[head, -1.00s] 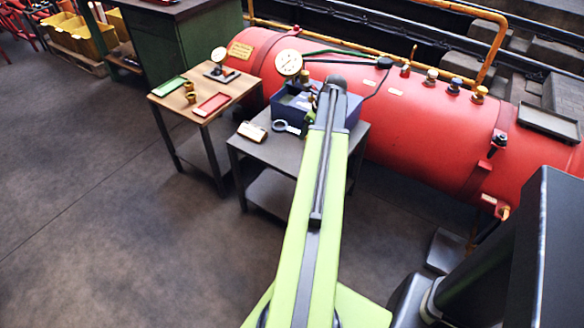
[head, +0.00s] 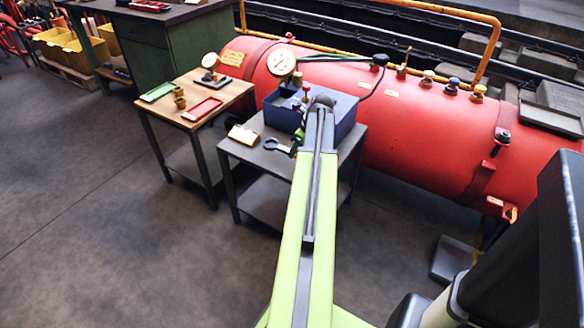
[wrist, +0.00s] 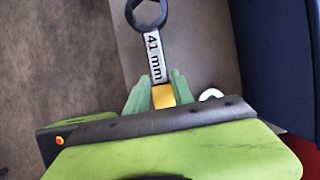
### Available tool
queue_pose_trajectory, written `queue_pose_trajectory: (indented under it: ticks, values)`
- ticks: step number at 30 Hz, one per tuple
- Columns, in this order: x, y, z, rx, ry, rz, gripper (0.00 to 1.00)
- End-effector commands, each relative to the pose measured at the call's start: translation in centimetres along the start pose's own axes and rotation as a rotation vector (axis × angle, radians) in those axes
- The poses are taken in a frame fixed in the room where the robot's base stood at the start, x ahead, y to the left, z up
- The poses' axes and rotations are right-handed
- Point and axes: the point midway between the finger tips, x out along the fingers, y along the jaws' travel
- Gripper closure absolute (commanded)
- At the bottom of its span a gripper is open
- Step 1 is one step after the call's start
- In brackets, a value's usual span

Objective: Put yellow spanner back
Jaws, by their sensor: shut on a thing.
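The spanner has a dark ring head, a pale shank marked "41 mm" and a yellow band. It shows in the wrist view (wrist: 154,45) and at the grey table in the head view (head: 272,144). My gripper (wrist: 158,92) is shut on it near the yellow band, with the ring pointing away from the gripper. In the head view my gripper (head: 296,146) is partly hidden by my arm. I cannot tell how far the spanner is above the tabletop.
The grey table (head: 232,149) bears a clipboard (head: 243,134) and an open blue box (head: 345,119). A wooden table (head: 187,122) at left bears a green tray (head: 159,91) and a red tray (head: 202,109). A red boiler (head: 420,130) lies behind. Floor at left is clear.

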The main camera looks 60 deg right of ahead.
Motion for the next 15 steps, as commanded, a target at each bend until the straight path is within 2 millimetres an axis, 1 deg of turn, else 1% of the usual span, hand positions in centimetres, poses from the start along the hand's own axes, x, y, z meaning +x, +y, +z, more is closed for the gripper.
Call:
queue_pose_trajectory:
  ticks: [1, 8, 11, 15]
  values:
    - [0.6, 0.4, 0.1, -0.001, -0.001, 0.0, 1.0]
    - [1.0, 0.6, 0.3, 0.001, -0.001, -0.001, 1.0]
    - [2.2, 0.6, -0.3, 0.001, -0.001, -0.001, 1.0]
    - [4.4, 0.5, -1.2, 0.001, -0.001, -0.001, 1.0]
